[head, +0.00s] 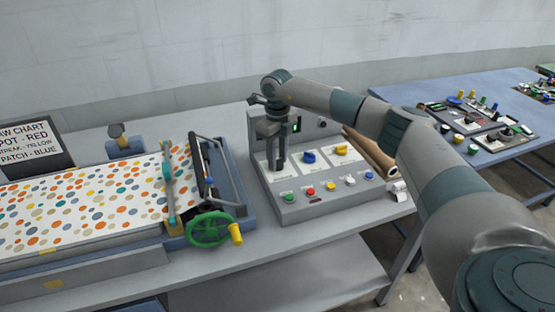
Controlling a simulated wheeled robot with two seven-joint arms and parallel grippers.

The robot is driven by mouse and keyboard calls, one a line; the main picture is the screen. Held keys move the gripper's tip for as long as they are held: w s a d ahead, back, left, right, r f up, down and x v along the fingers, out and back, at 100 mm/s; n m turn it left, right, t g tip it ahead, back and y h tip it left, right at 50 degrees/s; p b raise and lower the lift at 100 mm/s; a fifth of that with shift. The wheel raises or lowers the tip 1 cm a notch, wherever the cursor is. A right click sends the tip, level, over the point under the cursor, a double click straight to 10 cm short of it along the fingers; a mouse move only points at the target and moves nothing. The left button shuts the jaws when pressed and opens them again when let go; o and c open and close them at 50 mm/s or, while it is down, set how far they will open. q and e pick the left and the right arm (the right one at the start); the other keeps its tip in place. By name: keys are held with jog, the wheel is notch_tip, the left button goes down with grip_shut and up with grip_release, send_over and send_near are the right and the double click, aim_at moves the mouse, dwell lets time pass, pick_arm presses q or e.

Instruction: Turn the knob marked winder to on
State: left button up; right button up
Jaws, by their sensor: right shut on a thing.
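A grey control box (320,209) stands on the table, with a row of knobs on white label plates. A blue knob (309,157) is in the middle and a yellow knob (341,150) on the right. The label text is too small to read, so I cannot tell which knob is marked winder. My right gripper (275,165) points down over the left plate and is shut on the left knob, which its fingers mostly hide. I cannot see which way that knob points. My left gripper is out of view.
Several coloured buttons (310,191) line the box's front. A press with a spotted sheet (100,205) and a green handwheel (209,229) stands to the left. A brown roll (369,154) lies right of the box. A blue table (400,85) with more panels is behind right.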

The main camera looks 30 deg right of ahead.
jog(key=shift+w+r, duration=0.1)
jog(key=shift+r, duration=0.05)
jog(key=o, duration=1)
jog(key=shift+o, duration=0.2)
jog(key=shift+r+b, duration=0.45)
jog(key=shift+r, duration=0.35)
notch_tip(320, 180, up, 9)
jog(key=b, duration=0.3)
notch_tip(320, 180, up, 6)
jog(key=b, duration=0.1)
send_over(278, 160)
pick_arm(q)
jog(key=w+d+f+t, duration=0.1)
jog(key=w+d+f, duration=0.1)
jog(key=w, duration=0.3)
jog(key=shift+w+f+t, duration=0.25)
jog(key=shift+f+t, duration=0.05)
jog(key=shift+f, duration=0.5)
pick_arm(e)
jog(key=shift+a+r, duration=0.1)
jog(key=shift+r, duration=0.3)
